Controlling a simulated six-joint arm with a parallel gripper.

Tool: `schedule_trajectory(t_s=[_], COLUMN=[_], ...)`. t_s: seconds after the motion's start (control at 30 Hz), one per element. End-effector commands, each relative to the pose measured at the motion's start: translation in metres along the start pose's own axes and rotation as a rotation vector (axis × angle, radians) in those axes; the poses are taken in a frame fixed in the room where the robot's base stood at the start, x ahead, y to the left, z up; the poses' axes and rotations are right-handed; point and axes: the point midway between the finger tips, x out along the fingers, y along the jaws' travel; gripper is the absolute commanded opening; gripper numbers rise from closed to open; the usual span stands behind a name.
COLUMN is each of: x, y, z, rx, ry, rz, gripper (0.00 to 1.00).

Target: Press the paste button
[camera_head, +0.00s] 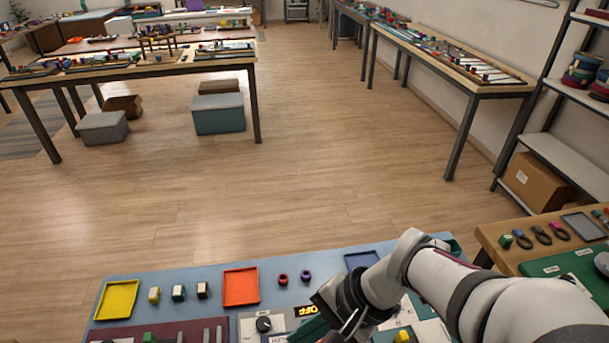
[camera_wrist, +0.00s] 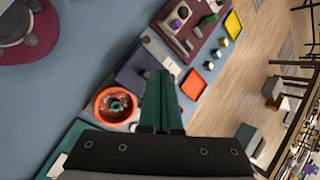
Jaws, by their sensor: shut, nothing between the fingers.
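I cannot pick out a button marked paste in either view. In the head view a light control panel (camera_head: 247,326) stands at the front of the blue table, with a black knob and a lit display (camera_head: 306,311) reading OFF. My arm covers part of the panel. My gripper (camera_wrist: 162,76) shows in the wrist view with its green fingers together and nothing between them. The fingers cover part of a dark blue panel (camera_wrist: 136,68). An orange bowl (camera_wrist: 102,111) with a teal ring-like piece inside is just left of the fingers.
An orange tray (camera_head: 241,287), a yellow tray (camera_head: 116,299), small blocks and two rings lie along the table's far edge. A maroon board (camera_head: 190,329) is at the front left. A second table (camera_head: 490,236) stands on the right. Bare blue surface (camera_wrist: 75,75) shows left of my gripper.

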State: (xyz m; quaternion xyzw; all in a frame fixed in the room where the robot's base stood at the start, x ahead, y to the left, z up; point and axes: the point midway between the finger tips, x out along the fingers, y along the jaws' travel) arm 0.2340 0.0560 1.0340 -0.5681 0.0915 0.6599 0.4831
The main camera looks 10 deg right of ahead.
Motion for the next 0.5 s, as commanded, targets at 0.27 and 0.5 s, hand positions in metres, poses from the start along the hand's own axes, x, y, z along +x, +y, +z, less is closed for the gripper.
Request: schedule_trajectory(t_s=[0.27, 0.5], x=[0.01, 0.012], y=[-0.013, 0.006], z=[-0.128, -0.182], rx=[0.421, 0.594], ry=[0.084, 0.155], rz=[-0.327, -0.424], gripper=[0.0, 0.0])
